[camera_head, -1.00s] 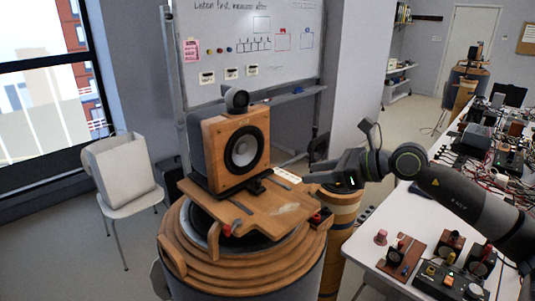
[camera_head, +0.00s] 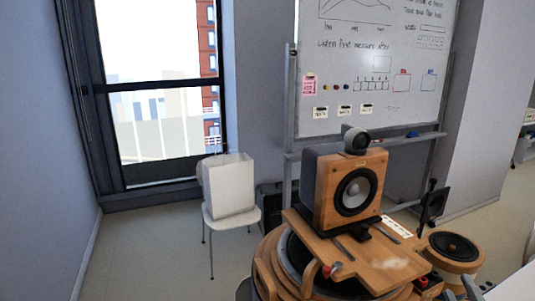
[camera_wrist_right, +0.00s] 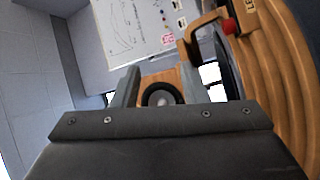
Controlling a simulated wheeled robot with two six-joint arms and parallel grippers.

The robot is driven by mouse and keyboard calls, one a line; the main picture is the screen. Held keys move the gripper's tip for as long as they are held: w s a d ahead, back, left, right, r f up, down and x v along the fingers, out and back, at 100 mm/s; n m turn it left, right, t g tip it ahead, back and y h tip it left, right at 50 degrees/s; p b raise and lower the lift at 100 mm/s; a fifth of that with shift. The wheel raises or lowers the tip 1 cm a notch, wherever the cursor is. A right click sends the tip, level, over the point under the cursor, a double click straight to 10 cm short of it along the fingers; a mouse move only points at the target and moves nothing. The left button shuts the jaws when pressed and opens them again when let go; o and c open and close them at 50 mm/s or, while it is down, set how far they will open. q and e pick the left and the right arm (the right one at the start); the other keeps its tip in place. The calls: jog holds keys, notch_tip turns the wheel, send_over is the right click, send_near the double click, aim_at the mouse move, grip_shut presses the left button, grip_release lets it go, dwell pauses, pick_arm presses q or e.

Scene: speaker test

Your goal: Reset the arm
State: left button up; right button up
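My right gripper (camera_head: 470,289) shows only as grey pieces at the bottom right of the head view. In the right wrist view its two grey fingers (camera_wrist_right: 158,76) stand apart with nothing held. A wooden-fronted speaker (camera_head: 353,188) stands upright on a wooden board atop a round, stepped wooden stand. In the wrist view the speaker (camera_wrist_right: 161,95) shows beyond the fingers, apart from them. My left gripper is not in view.
A whiteboard (camera_head: 398,95) stands behind the speaker. A round wooden drum-like unit (camera_head: 454,250) and a dark upright panel (camera_head: 434,203) are right of the speaker. Left floor is clear.

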jog(key=s+f+m+g+h, duration=0.2)
jog(key=s+f+m+g, duration=0.35)
jog(key=f, duration=0.35)
jog(key=s+a+f+m+g+y, duration=0.25)
jog(key=s+a+f+g, duration=0.25)
jog(key=s+f, duration=0.3)
jog(key=s+a+f+m+g+y, duration=0.2)
jog(key=s+a+f+m+g, duration=0.3)
jog(key=s, duration=0.5)
notch_tip(320, 180, down, 27)
jog(key=d+g+b, duration=0.1)
jog(key=d+b, duration=0.1)
jog(key=d, duration=0.1)
jog(key=s+a+f+g+b, duration=0.1)
jog(key=s+f, duration=1.4)
jog(key=f, duration=0.2)
jog(key=shift+s+a+f+n, duration=0.15)
jog(key=shift+a+f+n, duration=0.05)
jog(key=shift+a+n, duration=0.1)
jog(key=shift+s+y, duration=0.1)
jog(key=shift+y, duration=0.15)
